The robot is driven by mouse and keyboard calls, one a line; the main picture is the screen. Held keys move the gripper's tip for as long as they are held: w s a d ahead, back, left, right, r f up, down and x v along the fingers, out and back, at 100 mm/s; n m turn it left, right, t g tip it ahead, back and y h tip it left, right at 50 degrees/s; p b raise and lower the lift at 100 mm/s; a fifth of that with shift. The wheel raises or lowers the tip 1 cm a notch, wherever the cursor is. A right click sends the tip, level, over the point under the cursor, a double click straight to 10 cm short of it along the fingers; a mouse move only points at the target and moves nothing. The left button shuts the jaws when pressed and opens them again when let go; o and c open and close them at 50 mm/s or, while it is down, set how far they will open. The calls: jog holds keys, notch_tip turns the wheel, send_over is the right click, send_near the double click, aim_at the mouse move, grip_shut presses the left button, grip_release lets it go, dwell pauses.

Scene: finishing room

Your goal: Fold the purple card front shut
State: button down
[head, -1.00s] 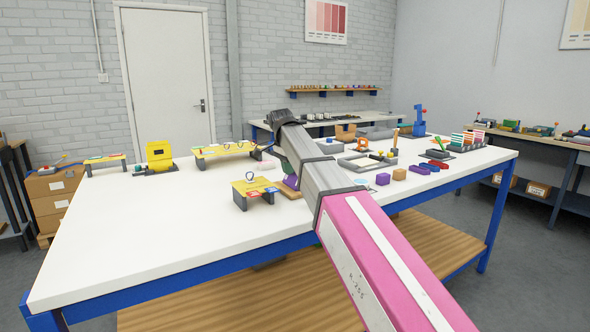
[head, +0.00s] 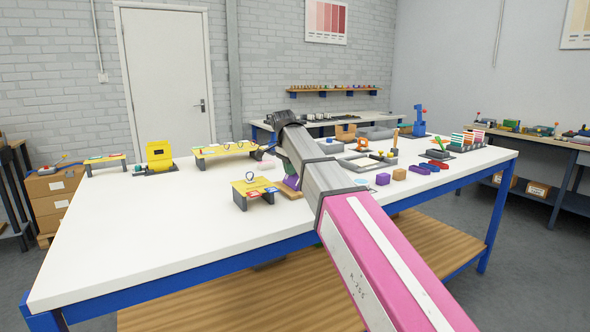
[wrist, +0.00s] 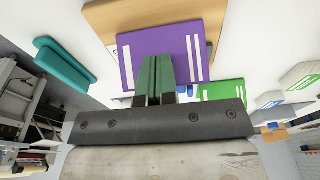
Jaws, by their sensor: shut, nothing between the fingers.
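The purple card front (wrist: 130,52) with white stripes fills the upper middle of the wrist view, lying over a wooden board (wrist: 98,14). My gripper (wrist: 158,58) has its green fingers closed together, empty, and they overlap the purple panel in that view. I cannot tell whether they touch it. The panel's exact angle is unclear.
A yellow stand (head: 252,187) is just left of the card on the white table (head: 160,225). A purple block (head: 382,179) and other small blocks lie to the right. The wrist view shows a teal bar (wrist: 66,62) and a green striped piece (wrist: 222,90). The table's front left is clear.

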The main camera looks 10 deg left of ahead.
jog(key=shift+w+d+f, duration=0.35)
jog(key=shift+w+d, duration=0.05)
jog(key=shift+d, duration=0.1)
dwell(0.4)
jog(key=shift+w+d+f, duration=0.4)
jog(key=shift+d+f, duration=0.15)
jog(key=shift+f, duration=0.1)
dwell(0.4)
